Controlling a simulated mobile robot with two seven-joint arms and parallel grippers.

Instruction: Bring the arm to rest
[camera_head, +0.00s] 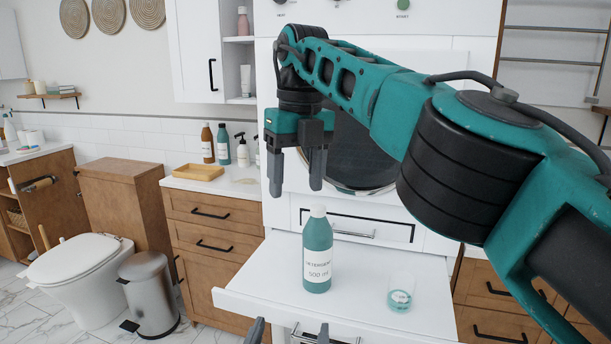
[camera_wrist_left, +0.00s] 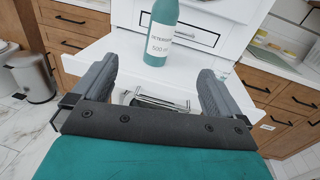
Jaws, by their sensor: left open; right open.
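My right gripper (camera_head: 296,188) points down and is open and empty, above and a little left of a teal detergent bottle (camera_head: 317,262) with a white cap. The bottle stands upright on a white pull-out shelf (camera_head: 270,275), apart from the gripper. A small clear cup (camera_head: 401,293) with teal liquid stands to its right. My left gripper (camera_head: 290,334) shows only its fingertips at the bottom edge, in front of the shelf. In the left wrist view its fingers (camera_wrist_left: 153,82) are apart with nothing held, and the bottle (camera_wrist_left: 162,30) stands beyond them.
A white appliance with a round dark door (camera_head: 355,155) stands behind the shelf. To the left are a wooden drawer cabinet (camera_head: 212,222) with bottles and a tray (camera_head: 198,172), a metal bin (camera_head: 150,290) and a toilet (camera_head: 75,270). My right arm crosses the right side.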

